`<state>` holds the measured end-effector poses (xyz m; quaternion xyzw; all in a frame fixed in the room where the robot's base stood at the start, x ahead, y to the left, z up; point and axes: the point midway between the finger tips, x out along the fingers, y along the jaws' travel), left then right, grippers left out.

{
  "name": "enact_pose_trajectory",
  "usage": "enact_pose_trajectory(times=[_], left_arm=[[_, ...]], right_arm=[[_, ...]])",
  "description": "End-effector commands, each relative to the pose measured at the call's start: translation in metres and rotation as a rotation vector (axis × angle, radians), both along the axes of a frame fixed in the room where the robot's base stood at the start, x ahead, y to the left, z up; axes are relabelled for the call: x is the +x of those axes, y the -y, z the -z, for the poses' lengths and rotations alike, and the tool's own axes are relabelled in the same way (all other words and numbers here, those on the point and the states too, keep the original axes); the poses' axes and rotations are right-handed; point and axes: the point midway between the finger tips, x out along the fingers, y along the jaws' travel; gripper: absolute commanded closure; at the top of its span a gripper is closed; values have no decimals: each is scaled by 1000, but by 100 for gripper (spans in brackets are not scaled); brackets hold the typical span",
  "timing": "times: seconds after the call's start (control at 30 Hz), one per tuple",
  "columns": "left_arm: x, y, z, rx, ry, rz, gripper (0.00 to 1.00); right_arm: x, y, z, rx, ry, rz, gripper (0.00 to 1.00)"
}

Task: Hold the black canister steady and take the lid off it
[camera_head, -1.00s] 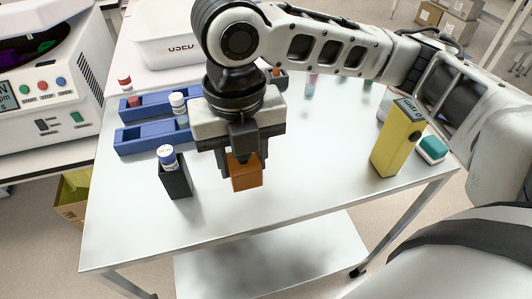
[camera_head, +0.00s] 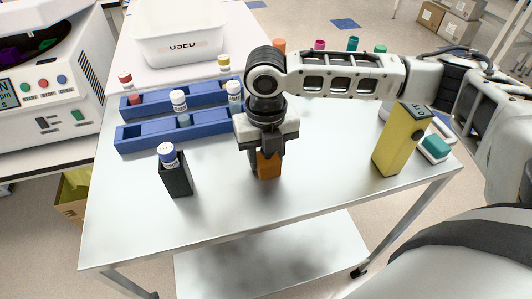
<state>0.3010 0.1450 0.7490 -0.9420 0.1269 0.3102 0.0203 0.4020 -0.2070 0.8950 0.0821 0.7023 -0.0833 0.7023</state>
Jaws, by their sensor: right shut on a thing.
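A black square-sided holder (camera_head: 176,180) stands upright at the front left of the table. No other black canister shows. My right gripper (camera_head: 267,157) points down, to the right of the black holder and apart from it. It is shut on an orange-brown block (camera_head: 268,168). The block is at or just above the table top; I cannot tell whether it touches. My left gripper is not in view.
Two blue racks (camera_head: 150,139) with capped vials lie behind the black holder. A white bin (camera_head: 178,45) stands at the back. A yellow device (camera_head: 399,142) and a teal-and-white item (camera_head: 435,148) are at the right. The front table top (camera_head: 240,220) is clear.

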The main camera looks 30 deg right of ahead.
Motion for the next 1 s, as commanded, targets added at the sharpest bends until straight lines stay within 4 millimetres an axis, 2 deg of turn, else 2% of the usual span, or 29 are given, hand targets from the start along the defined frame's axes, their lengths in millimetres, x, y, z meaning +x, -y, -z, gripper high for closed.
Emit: enact_pose_trajectory(times=[0.3,0.33,0.4,0.77,0.87,1.0], left_arm=[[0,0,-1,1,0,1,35],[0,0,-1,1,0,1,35],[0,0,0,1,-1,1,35],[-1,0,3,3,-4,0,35],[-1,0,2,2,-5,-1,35],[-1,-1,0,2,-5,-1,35]], right_arm=[[0,0,2,1,-1,1,88],[0,-1,3,1,-1,1,58],[0,-1,3,1,-1,1,39],[1,0,-2,1,2,0,39],[1,-1,-15,3,4,1,39],[1,-1,-43,3,6,1,39]])
